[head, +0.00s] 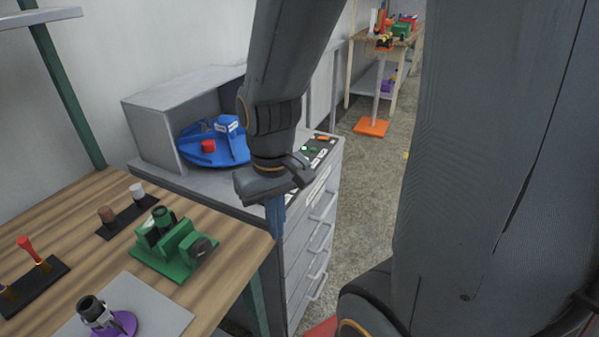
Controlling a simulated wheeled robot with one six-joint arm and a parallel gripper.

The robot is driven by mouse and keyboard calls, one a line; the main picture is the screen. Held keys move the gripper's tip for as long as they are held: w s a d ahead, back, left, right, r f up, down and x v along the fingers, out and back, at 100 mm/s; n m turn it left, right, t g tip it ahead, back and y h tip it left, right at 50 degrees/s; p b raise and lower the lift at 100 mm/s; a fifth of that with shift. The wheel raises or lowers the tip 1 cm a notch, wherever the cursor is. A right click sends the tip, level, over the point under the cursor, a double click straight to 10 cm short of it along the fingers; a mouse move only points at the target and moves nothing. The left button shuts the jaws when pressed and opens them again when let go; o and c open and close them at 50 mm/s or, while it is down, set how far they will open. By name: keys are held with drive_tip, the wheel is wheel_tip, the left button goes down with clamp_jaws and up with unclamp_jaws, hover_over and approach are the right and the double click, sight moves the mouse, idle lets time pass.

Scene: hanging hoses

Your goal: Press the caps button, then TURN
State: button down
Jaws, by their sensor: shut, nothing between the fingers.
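A dark control panel (318,152) lies on top of the grey drawer cabinet, at its right end. It carries a green button (305,148), an orange-red part (322,138) and small white labels too small to read, so I cannot tell which button is caps. A blue turntable (190,150) sits in an open grey housing on the cabinet, bearing a red block (208,146) and a blue-and-white labelled box (228,123). My gripper (276,232) is shut and empty, pointing down in front of the cabinet, left of and nearer than the panel, partly hiding it.
A wooden bench (233,218) at left holds a green fixture (173,247), a purple-based part (115,322) on a grey mat (175,318), and dark racks with pegs. The drawer cabinet (312,240) has protruding handles.

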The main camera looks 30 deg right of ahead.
idle(0.3)
drive_tip(key=w+d+r+m+t+y+p, duration=0.3)
drive_tip(key=w+d+r+m+p, duration=0.1)
drive_tip(key=w+m, duration=0.4)
drive_tip(key=w+d+r+m+t+y+p, duration=0.3)
drive_tip(key=w+d+m+p, duration=0.4)
drive_tip(key=w+d+m, duration=0.1)
drive_tip(key=shift+w+d+r+m+y, duration=0.35)
drive_tip(key=shift+w+m, duration=0.15)
drive_tip(key=shift+m, duration=0.5)
wheel_tip(320, 180, down, 7)
drive_tip(key=b, duration=0.4)
drive_tip(key=shift+f, duration=0.1)
drive_tip(key=shift+f+b, duration=0.8)
drive_tip(key=shift+b, duration=0.2)
drive_tip(key=shift+a+f, duration=0.1)
drive_tip(key=shift+f, duration=0.1)
